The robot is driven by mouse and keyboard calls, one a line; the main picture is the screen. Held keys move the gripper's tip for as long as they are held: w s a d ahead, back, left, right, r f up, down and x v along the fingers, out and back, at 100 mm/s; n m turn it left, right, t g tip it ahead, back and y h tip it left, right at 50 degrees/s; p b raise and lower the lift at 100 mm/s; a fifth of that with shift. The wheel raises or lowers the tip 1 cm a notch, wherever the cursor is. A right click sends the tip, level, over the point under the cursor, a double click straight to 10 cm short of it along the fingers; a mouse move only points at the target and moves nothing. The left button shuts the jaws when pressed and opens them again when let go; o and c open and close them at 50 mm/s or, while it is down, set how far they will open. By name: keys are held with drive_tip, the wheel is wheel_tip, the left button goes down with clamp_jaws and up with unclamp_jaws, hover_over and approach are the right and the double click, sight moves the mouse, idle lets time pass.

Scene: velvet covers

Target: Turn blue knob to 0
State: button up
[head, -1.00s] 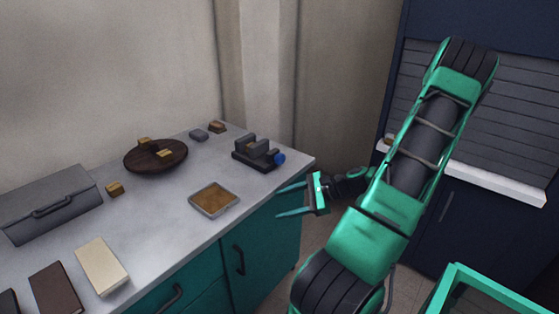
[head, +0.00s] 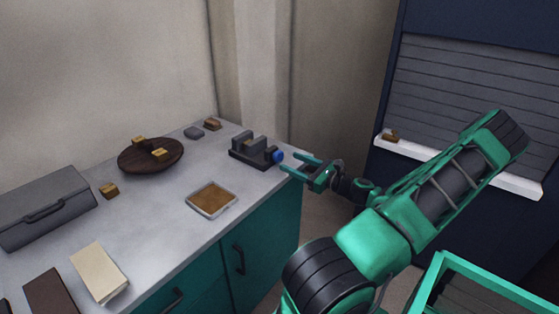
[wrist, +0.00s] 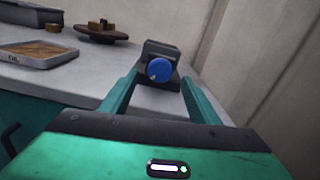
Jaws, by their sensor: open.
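The blue knob (head: 278,157) sits on the right end of a dark grey device (head: 250,150) near the counter's right edge. In the wrist view the blue knob (wrist: 159,70) faces me, with a small pale mark at its lower left; no number can be read. The grey device (wrist: 161,50) stands behind it. My gripper (head: 294,162) is open and empty, its teal fingers pointing at the knob. In the wrist view my gripper's fingers (wrist: 158,88) are spread to either side below the knob. Whether they reach around it is hard to tell; they appear just short of it.
The grey counter (head: 165,235) has teal cabinets below. A tray (head: 212,200) with a brown inside lies left of the device. A dark round board (head: 135,165) with small blocks, a grey box (head: 50,210) and a cream block (head: 99,272) stand farther left.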

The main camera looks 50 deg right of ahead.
sight(281, 158)
drive_tip(key=shift+w+a, duration=0.2)
drive_tip(key=shift+w, duration=2.5)
drive_tip(key=shift+c, duration=0.4)
drive_tip(key=c, duration=1)
